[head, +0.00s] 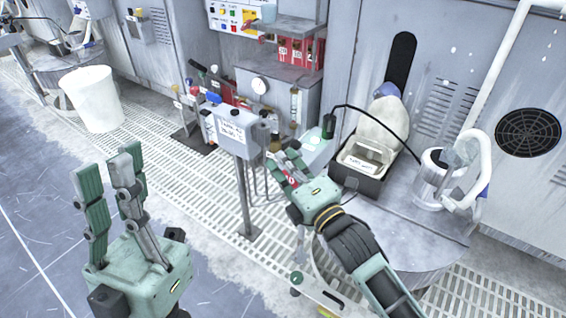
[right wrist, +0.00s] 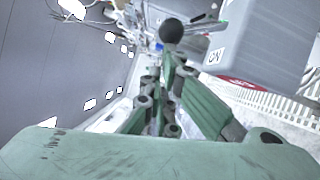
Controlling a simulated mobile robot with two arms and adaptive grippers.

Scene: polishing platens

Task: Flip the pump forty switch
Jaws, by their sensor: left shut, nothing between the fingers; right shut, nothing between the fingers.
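A grey switch box (head: 242,128) stands on a post in the middle of the head view, with a white label too small to read. In the right wrist view the box (right wrist: 265,45) is at the upper right, with an "ON" mark and a red patch on it. A black ball knob (right wrist: 171,31) shows just beyond the fingertips there; contact cannot be told. My right gripper (head: 283,158), also in the right wrist view (right wrist: 168,75), is shut and empty, just right of the box. My left gripper (head: 108,163) is shut and empty at the lower left, away from the box.
A round polishing platen (head: 425,225) with a black tray (head: 365,180) lies to the right of the box. A white bin (head: 92,100) stands at the left. Gauges and red boxes (head: 297,50) are behind. The grated floor (head: 205,185) is open left of the post.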

